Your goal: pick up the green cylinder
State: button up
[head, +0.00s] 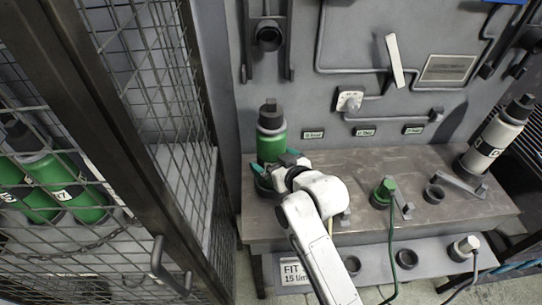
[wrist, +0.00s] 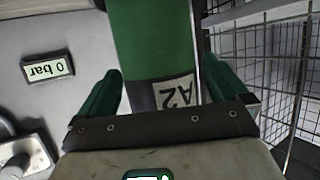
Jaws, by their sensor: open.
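The green cylinder (head: 271,140) stands upright at the left end of the grey metal bench, with a dark valve on top. Its lower part is partly hidden behind my gripper (head: 277,166) in the head view. In the wrist view the green cylinder (wrist: 151,40) fills the middle, with a dark band and an "A2" label. My gripper (wrist: 165,92) is open, with one green finger on each side of the cylinder. I cannot tell whether either finger touches it.
A wire-mesh cage (head: 150,75) stands close on the left with green cylinders (head: 70,190) inside. A white cylinder (head: 495,138) stands at the bench's right end. A green connector (head: 384,192) with a hose sits mid-bench (head: 345,165). A "0 bar" display (wrist: 47,68) is on the panel.

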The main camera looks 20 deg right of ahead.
jog(key=shift+w+a+f, duration=0.1)
jog(key=shift+w+f, duration=0.15)
jog(key=shift+w, duration=0.35)
jog(key=shift+c, duration=0.2)
jog(key=c, duration=1.8)
jog(key=shift+r, duration=0.25)
grip_shut()
jog(key=shift+r, duration=0.1)
